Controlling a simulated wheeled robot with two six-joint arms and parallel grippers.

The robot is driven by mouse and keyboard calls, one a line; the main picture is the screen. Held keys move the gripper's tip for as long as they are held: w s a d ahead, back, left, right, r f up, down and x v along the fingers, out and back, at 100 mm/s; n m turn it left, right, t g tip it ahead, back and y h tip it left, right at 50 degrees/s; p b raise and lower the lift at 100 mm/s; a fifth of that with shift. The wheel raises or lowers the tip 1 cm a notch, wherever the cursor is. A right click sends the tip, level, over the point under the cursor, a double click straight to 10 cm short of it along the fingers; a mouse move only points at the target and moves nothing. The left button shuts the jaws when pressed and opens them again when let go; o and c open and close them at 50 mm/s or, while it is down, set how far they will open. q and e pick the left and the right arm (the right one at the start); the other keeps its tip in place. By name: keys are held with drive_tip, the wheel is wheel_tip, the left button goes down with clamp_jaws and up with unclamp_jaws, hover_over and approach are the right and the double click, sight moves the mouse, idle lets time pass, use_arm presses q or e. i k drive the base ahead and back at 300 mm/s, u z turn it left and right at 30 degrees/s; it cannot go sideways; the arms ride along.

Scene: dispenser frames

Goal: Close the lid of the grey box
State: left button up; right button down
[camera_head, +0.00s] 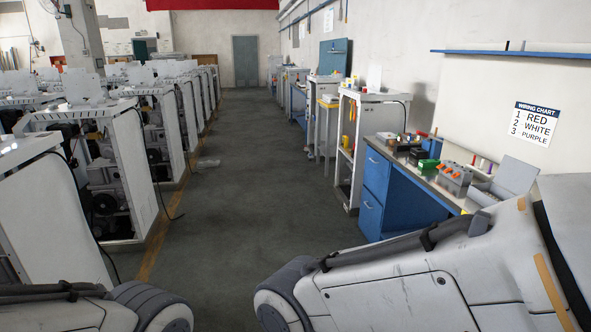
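The grey box (484,194) stands on the workbench at the right, near the bench's front edge. Its lid (516,175) is up, tilted back at the box's right side. The box's lower right part is hidden behind my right arm. My two arms show at the bottom of the view, the left at the lower left corner and the right across the lower right. Neither gripper shows, so I cannot see what they hold.
The blue workbench (375,180) carries a grey block with orange parts (455,175), a green box (428,165) and small items. A wiring chart (535,123) hangs behind it. White dispenser frames (125,175) line the left. The aisle floor (255,170) between is mostly clear.

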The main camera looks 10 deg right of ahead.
sight(517, 176)
drive_tip(key=z, duration=0.45)
drive_tip(key=i, duration=1.95)
drive_tip(key=z, duration=1.45)
drive_tip(key=i, duration=1.65)
drive_tip(key=z, duration=0.65)
